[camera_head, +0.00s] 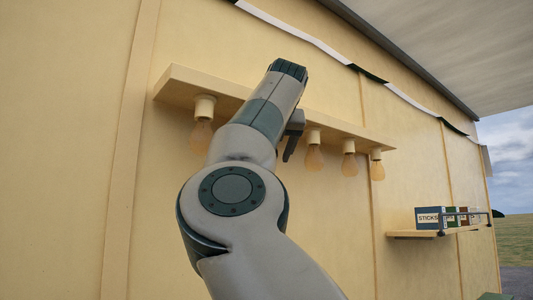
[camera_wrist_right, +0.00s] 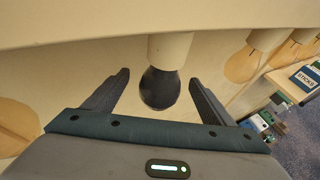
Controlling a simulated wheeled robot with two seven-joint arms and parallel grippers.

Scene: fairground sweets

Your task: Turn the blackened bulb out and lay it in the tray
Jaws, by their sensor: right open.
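The blackened bulb (camera_wrist_right: 160,88) hangs from its pale socket (camera_wrist_right: 169,50) in the right wrist view. My right gripper (camera_wrist_right: 163,84) is open, with one finger on each side of the dark bulb and a visible gap to both. In the head view my right arm covers the dark bulb; one dark finger of the gripper (camera_head: 291,146) shows beside the arm, below the lamp board (camera_head: 345,126). The tray is not in view. My left gripper is not in view.
Clear amber bulbs hang on both sides: one at left (camera_head: 201,136) and several at right, such as this bulb (camera_head: 314,158). A shelf (camera_head: 412,234) with a box marked STICKS (camera_head: 429,217) juts from the wall at lower right.

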